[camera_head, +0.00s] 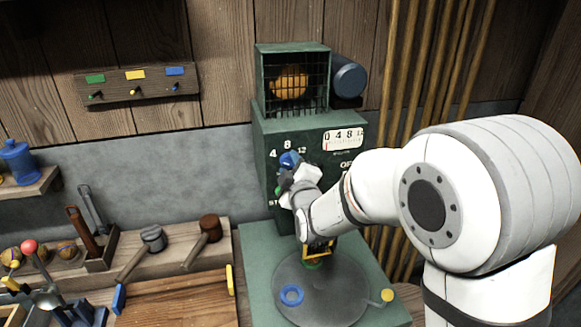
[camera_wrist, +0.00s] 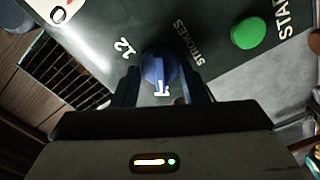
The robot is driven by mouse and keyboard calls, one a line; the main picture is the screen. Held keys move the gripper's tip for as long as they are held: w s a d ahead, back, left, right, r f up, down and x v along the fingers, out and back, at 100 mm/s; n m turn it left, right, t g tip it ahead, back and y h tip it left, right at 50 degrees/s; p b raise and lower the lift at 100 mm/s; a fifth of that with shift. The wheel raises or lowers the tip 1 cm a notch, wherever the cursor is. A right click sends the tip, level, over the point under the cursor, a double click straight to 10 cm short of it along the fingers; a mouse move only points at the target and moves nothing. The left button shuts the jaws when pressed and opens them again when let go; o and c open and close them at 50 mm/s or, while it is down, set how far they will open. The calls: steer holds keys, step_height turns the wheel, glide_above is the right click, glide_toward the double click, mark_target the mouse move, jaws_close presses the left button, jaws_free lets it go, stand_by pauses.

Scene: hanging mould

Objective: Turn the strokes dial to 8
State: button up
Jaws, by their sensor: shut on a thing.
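The strokes dial is a blue knob (camera_head: 289,159) on the front of a green machine (camera_head: 268,135). The numbers 4, 8 and 12 stand around it, with 8 at the top. In the wrist view the knob (camera_wrist: 158,68) sits between the two dark fingers of my gripper (camera_wrist: 162,84), which is shut on it. A white mark shows at the knob's lower edge there, towards my gripper. The 12 is visible at its upper left. The 4 and 8 are hidden in that view, so the exact setting is unclear. My gripper (camera_head: 290,172) partly covers the dial in the head view.
A green start button (camera_wrist: 247,33) is beside the dial. A white scale plate (camera_head: 343,137) is higher on the machine, below a wire cage (camera_head: 292,82). A round grey plate (camera_head: 320,290) bears a blue ring (camera_head: 291,295). Mallets (camera_head: 207,230) lie on the left bench.

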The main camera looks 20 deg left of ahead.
steer(key=shift+f+b, duration=0.15)
steer(key=shift+b, duration=0.25)
steer(key=m+b, duration=1)
steer(key=b, duration=0.6)
steer(key=shift+d+f+b, duration=0.1)
steer(key=shift+b, duration=0.2)
steer(key=shift+r+m+b, duration=0.2)
steer(key=shift+m+b, duration=0.75)
steer(key=shift+m, duration=0.05)
steer(key=o, duration=1)
steer(key=shift+r, duration=0.1)
steer(key=shift+c, duration=0.2)
